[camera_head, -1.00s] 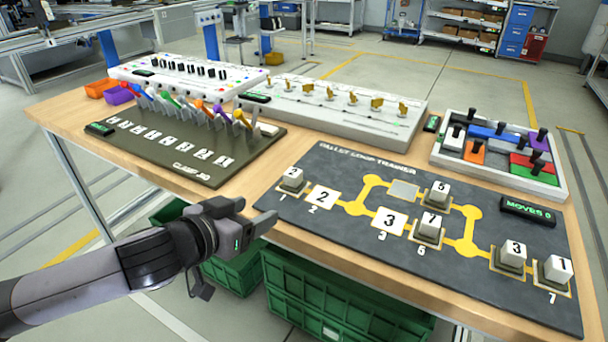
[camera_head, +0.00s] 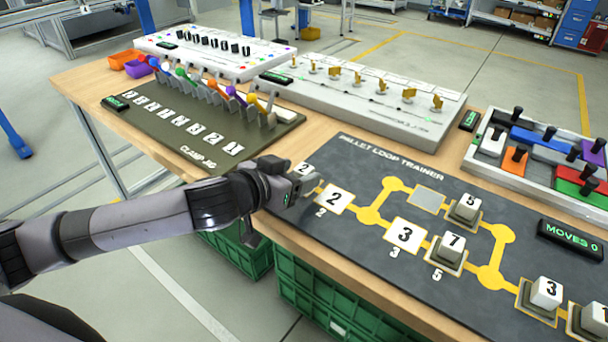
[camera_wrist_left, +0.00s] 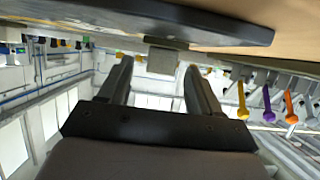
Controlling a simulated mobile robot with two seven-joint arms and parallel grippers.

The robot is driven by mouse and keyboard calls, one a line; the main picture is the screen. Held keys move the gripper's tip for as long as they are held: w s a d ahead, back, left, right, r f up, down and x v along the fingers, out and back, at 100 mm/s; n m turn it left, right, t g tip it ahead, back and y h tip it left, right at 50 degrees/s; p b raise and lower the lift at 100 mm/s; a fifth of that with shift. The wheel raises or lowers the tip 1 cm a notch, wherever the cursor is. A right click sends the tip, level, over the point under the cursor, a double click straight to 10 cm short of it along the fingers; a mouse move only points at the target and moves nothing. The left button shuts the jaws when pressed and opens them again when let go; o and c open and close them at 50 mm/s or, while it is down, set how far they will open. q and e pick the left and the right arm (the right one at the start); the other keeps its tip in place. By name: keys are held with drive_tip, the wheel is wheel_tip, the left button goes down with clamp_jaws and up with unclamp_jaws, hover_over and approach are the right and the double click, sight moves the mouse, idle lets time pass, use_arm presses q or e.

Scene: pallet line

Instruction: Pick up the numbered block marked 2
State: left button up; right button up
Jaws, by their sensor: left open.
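The white block marked 2 (camera_head: 304,168) stands at the left end of the dark pallet loop trainer board (camera_head: 365,262). In the head view my left gripper (camera_head: 303,190) is in front of it and hides most of it, leaving its numbered top showing. In the left wrist view, which is upside down, a grey block (camera_wrist_left: 161,59) shows between the two open fingers (camera_wrist_left: 158,70), near their tips. I cannot tell whether they touch it. My right gripper is not in view.
Blocks marked 5 (camera_head: 467,207), 7 (camera_head: 451,246) and 3 (camera_head: 546,292) stand on the same board. A lever board (camera_head: 165,125) lies behind my left arm. Green crates (camera_head: 330,300) sit under the wooden table's front edge.

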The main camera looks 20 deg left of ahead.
use_arm(q)
drive_tip(key=shift+x, duration=1.4)
drive_tip(key=c, duration=1.1)
